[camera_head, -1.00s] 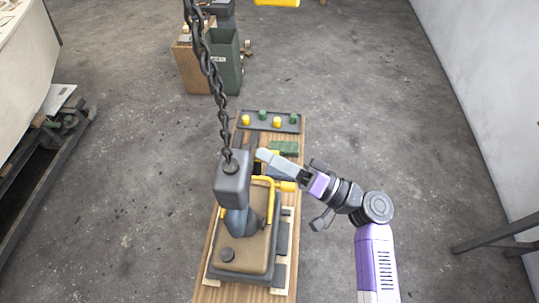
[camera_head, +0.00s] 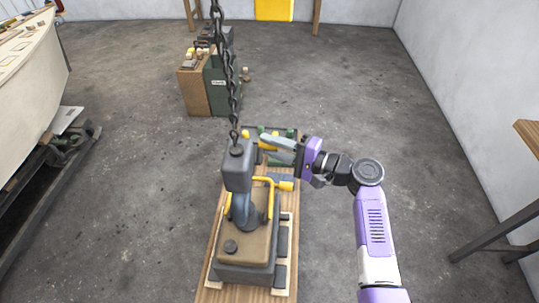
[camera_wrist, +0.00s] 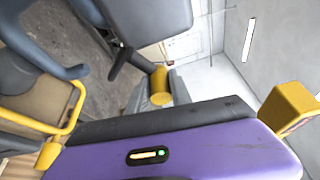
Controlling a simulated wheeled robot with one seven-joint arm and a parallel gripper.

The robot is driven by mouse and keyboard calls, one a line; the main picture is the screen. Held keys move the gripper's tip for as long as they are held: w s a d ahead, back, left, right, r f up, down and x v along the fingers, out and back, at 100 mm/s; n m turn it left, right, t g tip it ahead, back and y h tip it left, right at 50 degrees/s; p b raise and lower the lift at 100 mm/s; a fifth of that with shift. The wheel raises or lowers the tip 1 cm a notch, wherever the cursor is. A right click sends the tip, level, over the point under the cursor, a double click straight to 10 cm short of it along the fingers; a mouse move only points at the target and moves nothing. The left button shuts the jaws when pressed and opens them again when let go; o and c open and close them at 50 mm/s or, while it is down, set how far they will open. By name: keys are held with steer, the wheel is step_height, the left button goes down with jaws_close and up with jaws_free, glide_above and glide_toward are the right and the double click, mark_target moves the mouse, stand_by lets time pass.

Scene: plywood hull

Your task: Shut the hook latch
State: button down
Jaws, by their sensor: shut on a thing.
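The dark grey hook block (camera_head: 237,170) hangs from a chain. Its hook is engaged around the yellow bail (camera_head: 269,200) on a brown-topped load, and the hook's curve (camera_wrist: 35,45) shows at the left of the wrist view. My gripper (camera_head: 278,143) reaches in from the right, beyond the hook block, with its pale fingers close together. In the wrist view, a yellow cylindrical grip (camera_wrist: 160,88) sits between the pale fingers, with a dark arm behind it. The fingertips and latch are partly hidden, so I cannot tell whether the latch is closed.
The chain (camera_head: 232,90) rises left of my fingers. A wooden bench (camera_head: 212,240) carries the load.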

steer(key=m+p, duration=0.1)
steer(key=f+m+g+h+p, duration=0.1)
steer(key=m, duration=0.1)
steer(key=shift+w+f, duration=0.15)
steer(key=shift+w, duration=0.15)
steer(key=shift+f+m+p, duration=0.45)
steer(key=shift+m+p, duration=0.1)
steer(key=shift+m, duration=0.15)
steer(key=shift+f, duration=0.1)
steer(key=c, duration=1.2)
jaws_free()
steer(key=shift+o, duration=0.2)
steer(key=v, duration=0.8)
steer(key=shift+b, duration=0.45)
steer(key=shift+w, duration=0.15)
